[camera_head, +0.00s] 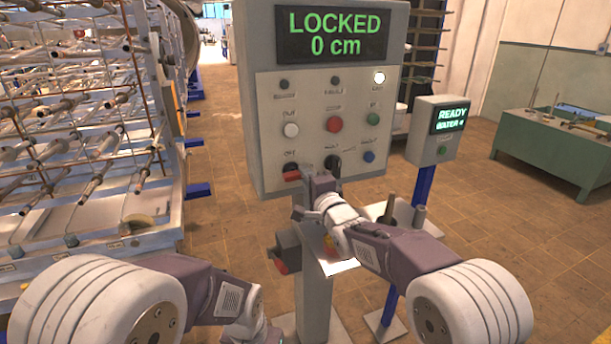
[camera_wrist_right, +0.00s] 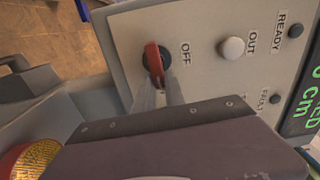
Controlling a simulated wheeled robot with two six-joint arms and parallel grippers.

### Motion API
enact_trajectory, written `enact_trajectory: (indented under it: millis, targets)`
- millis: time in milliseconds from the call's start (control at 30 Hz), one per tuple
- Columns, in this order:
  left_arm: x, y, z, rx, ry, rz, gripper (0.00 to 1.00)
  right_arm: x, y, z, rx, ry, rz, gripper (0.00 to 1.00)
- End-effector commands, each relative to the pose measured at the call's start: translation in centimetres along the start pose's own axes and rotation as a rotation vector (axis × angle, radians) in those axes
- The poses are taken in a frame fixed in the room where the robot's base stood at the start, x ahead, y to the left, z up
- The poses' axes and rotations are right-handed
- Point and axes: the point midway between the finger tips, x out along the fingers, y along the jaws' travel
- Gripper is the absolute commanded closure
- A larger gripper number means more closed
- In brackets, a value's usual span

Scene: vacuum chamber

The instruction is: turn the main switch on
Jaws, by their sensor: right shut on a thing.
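The main switch (camera_head: 291,174) is a red handle on a dark round base at the lower left of the grey control panel. It also shows in the right wrist view (camera_wrist_right: 154,62), beside the label OFF. The handle lies roughly level across the panel in the head view. My right gripper (camera_head: 307,182) is at the switch, with its narrow fingers (camera_wrist_right: 159,92) shut on the red handle. The fingers hide part of the handle. My left arm is low at the left of the head view, and its gripper is not visible.
The panel display (camera_head: 334,35) reads LOCKED, 0 cm. A white button (camera_head: 291,130), a red button (camera_head: 334,124) and a black knob (camera_head: 333,163) are close to the switch. A smaller READY box (camera_head: 435,130) stands right. A metal rack (camera_head: 80,130) fills the left.

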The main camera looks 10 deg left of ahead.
Motion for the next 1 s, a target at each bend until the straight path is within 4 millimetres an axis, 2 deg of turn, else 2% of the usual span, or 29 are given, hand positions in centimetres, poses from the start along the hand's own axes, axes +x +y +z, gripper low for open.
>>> enact_trajectory:
  millis: [700,733,800,1000]
  targets:
    - [-0.04,0.0,0.0,0.0,0.0,0.0,0.64,0.0,0.35,0.01,0.065,0.0,0.004,1.0]
    - [-0.03,0.0,0.0,0.0,0.0,0.0,0.64,0.0,0.35,0.01,0.065,0.0,0.004,0.77]
    - [-0.04,0.0,0.0,0.0,0.0,0.0,0.64,0.0,0.32,0.01,0.064,0.0,0.004,0.64]
    - [-0.04,0.0,0.0,0.0,0.0,0.0,0.64,0.0,0.24,0.01,0.063,0.0,0.002,0.64]
